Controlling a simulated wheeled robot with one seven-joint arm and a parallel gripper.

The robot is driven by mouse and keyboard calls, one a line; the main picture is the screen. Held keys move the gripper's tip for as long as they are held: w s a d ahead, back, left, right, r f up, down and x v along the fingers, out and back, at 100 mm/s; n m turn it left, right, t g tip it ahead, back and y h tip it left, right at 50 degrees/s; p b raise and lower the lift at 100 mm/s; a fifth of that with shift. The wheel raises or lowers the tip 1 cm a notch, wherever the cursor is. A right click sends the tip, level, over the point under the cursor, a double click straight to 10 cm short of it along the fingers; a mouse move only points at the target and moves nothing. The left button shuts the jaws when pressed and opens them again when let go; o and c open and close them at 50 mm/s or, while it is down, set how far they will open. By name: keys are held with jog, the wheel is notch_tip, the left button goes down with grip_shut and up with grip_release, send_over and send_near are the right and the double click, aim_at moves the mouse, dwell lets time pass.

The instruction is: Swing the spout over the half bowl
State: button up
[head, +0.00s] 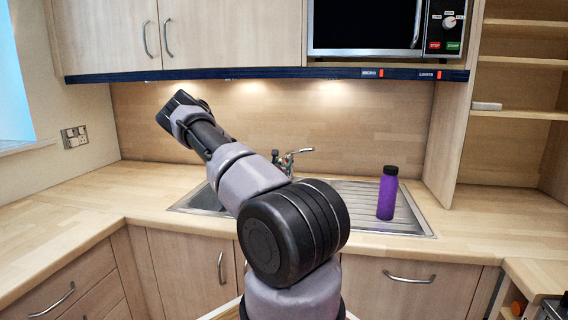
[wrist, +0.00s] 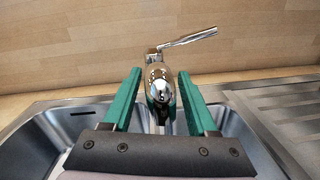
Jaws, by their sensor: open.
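The chrome tap spout (wrist: 160,88) points toward the camera in the wrist view, above the sink. The tap lever (wrist: 190,38) sticks out to the right above it. My gripper (wrist: 160,73) has its two teal fingers apart, one on each side of the spout, with visible gaps. In the head view the tap (head: 290,158) shows behind my arm, which hides most of the sink. Steel basin shows left (wrist: 62,138) and right (wrist: 238,122) of the fingers in the wrist view. The middle is hidden, and I cannot tell which part is the half bowl.
A purple bottle (head: 387,195) with a black cap stands on the ribbed drainer (head: 350,190) right of the tap. Wall cupboards (head: 230,35) and a microwave (head: 390,27) hang above. The left worktop (head: 60,225) is clear.

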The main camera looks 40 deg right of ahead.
jog(key=v, duration=0.9)
jog(key=shift+s+r, duration=0.1)
